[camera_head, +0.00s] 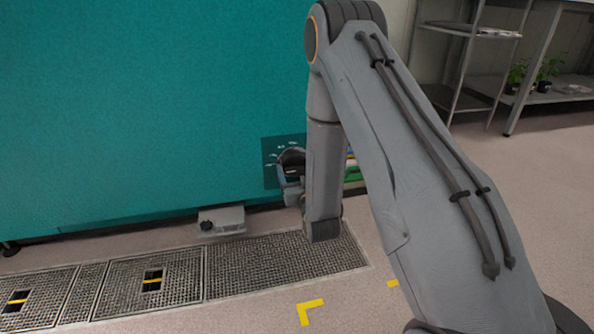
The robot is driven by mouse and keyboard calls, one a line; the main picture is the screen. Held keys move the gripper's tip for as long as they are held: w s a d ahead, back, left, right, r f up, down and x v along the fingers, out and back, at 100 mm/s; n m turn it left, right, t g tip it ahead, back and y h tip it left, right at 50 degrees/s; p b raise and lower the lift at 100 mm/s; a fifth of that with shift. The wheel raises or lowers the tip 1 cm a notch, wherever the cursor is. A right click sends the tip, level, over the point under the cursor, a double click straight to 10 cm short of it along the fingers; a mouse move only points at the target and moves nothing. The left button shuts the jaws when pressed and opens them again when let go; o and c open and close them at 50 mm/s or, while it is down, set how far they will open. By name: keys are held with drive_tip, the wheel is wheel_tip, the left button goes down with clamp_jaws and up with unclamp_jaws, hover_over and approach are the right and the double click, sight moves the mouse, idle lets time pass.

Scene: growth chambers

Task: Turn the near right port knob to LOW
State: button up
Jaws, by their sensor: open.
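A dark square dial plate (270,152) with small white marks is on the lower right part of the teal chamber wall (150,110). My gripper (291,160) is in front of this plate, at the end of my grey arm, and covers much of it. The knob on the plate is hidden or cannot be told apart from the dark gripper parts, so its setting cannot be read. My gripper is open; whether its fingers are around the knob or touching it cannot be seen.
A grey box with a black knob (207,225) sits low below the chamber. Metal floor grates (250,272) with square openings run along its front. Green and yellow items (352,172) show partly behind my arm. Shelves with plants (545,90) stand back right. The right floor is clear.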

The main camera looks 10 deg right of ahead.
drive_tip(key=c, duration=0.8)
drive_tip(key=shift+m+p, duration=0.3)
drive_tip(key=shift+p, duration=0.1)
drive_tip(key=m+p, duration=0.2)
drive_tip(key=p, duration=0.1)
drive_tip(key=shift+s+r, duration=0.1)
drive_tip(key=shift+m+p, duration=1.35)
drive_tip(key=shift+m, duration=0.25)
drive_tip(key=o, duration=0.8)
